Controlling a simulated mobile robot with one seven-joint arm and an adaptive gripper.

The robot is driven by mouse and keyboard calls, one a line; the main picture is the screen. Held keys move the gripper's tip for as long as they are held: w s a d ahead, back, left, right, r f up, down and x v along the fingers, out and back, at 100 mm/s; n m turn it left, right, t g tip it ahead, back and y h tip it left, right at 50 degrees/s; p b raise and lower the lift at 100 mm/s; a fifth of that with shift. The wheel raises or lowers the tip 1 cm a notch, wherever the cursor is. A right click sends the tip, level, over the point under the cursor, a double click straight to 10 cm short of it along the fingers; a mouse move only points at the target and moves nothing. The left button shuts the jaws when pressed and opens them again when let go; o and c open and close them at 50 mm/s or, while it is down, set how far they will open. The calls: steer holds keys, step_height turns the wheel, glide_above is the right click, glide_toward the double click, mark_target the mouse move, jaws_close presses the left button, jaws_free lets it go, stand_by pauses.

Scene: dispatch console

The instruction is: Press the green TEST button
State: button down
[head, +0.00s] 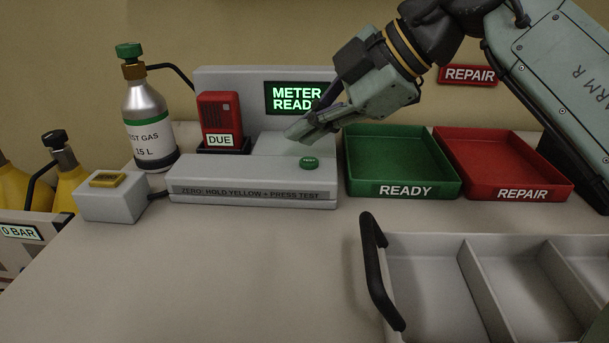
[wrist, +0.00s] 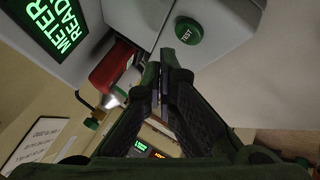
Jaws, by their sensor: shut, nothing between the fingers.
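The green TEST button (head: 309,163) sits on the right part of the grey console's (head: 250,188) top. In the wrist view the TEST button (wrist: 189,31) shows just beyond and to the right of my fingertips. My gripper (head: 298,131) is shut and empty, its fingertips above the console and a little behind and left of the button in the head view. In the wrist view my gripper's fingertips (wrist: 168,75) are together. The tips look apart from the button. The display (head: 293,97) reads METER READY.
A red meter (head: 218,118) tagged DUE stands in a dock left of the button. A yellow button box (head: 107,181) and a gas cylinder (head: 147,120) are further left. Green READY (head: 392,190) and red REPAIR (head: 520,194) trays are right. A handled grey tray (head: 430,280) is in front.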

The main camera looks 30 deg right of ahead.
steer(key=shift+s+a+f, duration=0.25)
steer(key=shift+s+f, duration=0.1)
steer(key=shift+w+d+f, duration=0.1)
stand_by(0.5)
stand_by(0.6)
steer(key=shift+f+b, duration=0.35)
steer(key=shift+f, duration=0.05)
steer(key=shift+f, duration=0.45)
stand_by(0.5)
steer(key=shift+r, duration=0.1)
steer(key=shift+r+p, duration=0.55)
steer(key=shift+r, duration=0.2)
